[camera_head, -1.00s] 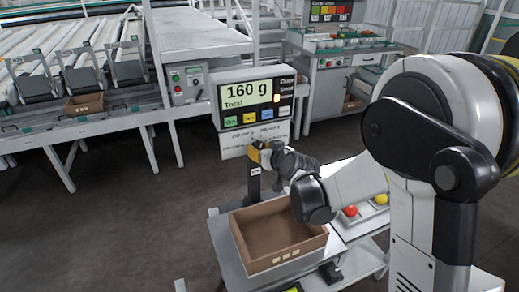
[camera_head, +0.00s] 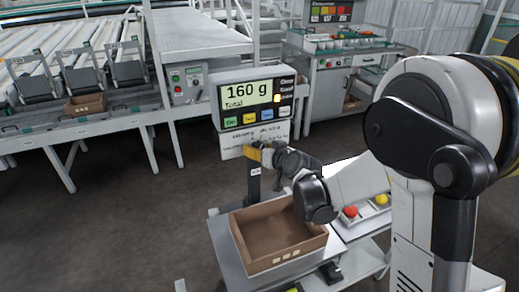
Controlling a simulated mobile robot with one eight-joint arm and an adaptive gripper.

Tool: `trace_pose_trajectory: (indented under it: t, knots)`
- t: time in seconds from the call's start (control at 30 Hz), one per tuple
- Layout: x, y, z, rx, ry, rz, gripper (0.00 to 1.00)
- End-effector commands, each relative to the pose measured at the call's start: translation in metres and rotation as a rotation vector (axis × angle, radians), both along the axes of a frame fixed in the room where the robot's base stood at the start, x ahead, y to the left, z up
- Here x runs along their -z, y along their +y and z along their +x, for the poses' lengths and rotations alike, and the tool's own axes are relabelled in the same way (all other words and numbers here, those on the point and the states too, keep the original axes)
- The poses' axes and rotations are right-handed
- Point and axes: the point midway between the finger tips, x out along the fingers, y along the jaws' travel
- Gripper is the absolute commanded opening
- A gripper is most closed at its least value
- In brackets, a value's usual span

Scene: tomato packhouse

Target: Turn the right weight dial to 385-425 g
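The scale display (camera_head: 252,98) stands on a post above the cart and reads "160 g Total". A white panel (camera_head: 236,143) with small printed text hangs under it; the text is too small to read. My gripper (camera_head: 254,151) is at the lower edge of this panel, in front of the post. Its yellow part shows, but the fingertips are too small and covered to tell whether they are open or shut. The right weight dial cannot be made out; my gripper covers that part of the panel.
An empty brown box (camera_head: 238,245) sits on the scale cart below my gripper. A tray with a red tomato (camera_head: 351,211) and a yellow tomato (camera_head: 381,199) lies to the right. A roller conveyor (camera_head: 60,60) and a control box (camera_head: 188,84) stand behind.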

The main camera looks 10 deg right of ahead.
Motion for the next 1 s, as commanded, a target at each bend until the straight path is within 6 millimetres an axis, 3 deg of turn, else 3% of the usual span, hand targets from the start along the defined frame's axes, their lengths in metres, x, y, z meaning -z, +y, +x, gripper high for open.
trace_pose_trajectory:
  t: [0.27, 0.7, 1.0]
  knots:
    - [-0.005, -0.005, -0.013, 0.001, 0.001, 0.0, 0.62]
    - [-0.039, -0.033, -0.09, 0.001, 0.001, -0.001, 0.62]
    - [-0.045, -0.038, -0.105, 0.0, 0.0, -0.001, 0.62]
